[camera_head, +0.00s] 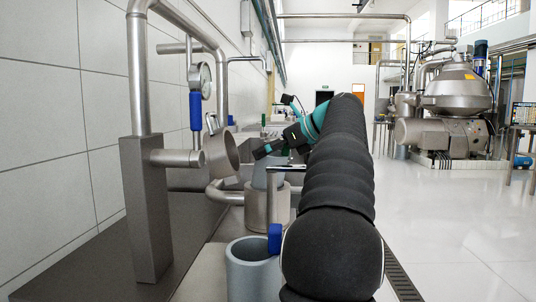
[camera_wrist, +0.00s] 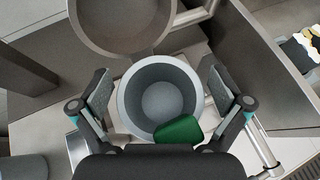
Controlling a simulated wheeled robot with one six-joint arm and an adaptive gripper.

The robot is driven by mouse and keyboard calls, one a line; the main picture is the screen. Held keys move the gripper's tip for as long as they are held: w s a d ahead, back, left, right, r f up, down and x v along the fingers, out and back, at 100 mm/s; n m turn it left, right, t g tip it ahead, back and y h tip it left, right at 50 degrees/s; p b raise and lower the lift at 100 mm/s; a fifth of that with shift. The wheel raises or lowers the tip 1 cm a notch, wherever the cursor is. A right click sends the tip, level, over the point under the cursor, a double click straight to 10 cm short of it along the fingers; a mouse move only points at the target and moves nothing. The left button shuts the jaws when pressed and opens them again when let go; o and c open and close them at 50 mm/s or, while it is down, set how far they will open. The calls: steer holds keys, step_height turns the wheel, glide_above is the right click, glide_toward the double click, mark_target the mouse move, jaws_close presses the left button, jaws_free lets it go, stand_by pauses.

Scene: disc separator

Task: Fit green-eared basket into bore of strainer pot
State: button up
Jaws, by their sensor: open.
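The green-eared basket (camera_wrist: 150,68) is a round blue-grey cup, seen from above in the wrist view. Its green ear (camera_wrist: 180,131) is at the lower right of the rim. In the head view its grey wall (camera_head: 259,177) shows above the steel strainer pot (camera_head: 256,207). I cannot tell how deep it sits, as the bore is hidden. My gripper (camera_wrist: 159,76) is open, with one finger on each side of the basket and gaps between. In the head view my gripper (camera_head: 272,147) is over the pot, partly hidden by my arm.
The pot's round lid (camera_head: 222,155) stands open just left, and shows at the top of the wrist view (camera_wrist: 122,24). A grey basket with a blue ear (camera_head: 250,268) stands in front. Pipes and a steel post (camera_head: 146,205) rise at left. Open floor lies right.

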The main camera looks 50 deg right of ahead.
steer(key=p+v, duration=0.3)
steer(key=v, duration=0.9)
steer(key=shift+r, duration=0.35)
